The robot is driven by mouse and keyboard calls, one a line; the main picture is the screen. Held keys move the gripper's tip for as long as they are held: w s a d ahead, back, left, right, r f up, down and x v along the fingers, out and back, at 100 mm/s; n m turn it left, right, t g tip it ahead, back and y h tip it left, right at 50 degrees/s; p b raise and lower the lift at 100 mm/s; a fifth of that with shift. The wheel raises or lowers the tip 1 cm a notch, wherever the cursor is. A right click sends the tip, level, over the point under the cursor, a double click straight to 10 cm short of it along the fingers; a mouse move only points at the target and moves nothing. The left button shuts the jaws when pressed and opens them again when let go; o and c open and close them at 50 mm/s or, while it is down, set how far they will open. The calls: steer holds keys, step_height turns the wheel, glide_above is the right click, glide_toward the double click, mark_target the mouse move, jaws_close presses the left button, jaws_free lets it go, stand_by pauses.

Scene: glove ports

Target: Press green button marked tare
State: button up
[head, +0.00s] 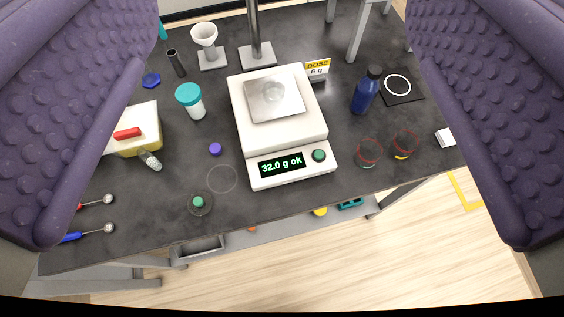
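A white scale (290,142) stands on the dark bench in the middle of the view. Its display (282,165) reads "32.0 g ok" in green. A round green button (319,155) sits right of the display on the scale's front panel; I cannot read any marking on it. A second green button (198,202), on a round dark base, lies near the bench's front edge at the left; no legible marking either. My gripper (282,245) is wide open and empty, its purple padded fingers at the left and right of the view, apart from both buttons.
A blue bottle (365,92) and small glasses (369,152) are right. A dose sign (317,69) stands behind. The bench front centre is clear.

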jaws_close()
stand_by(1.5)
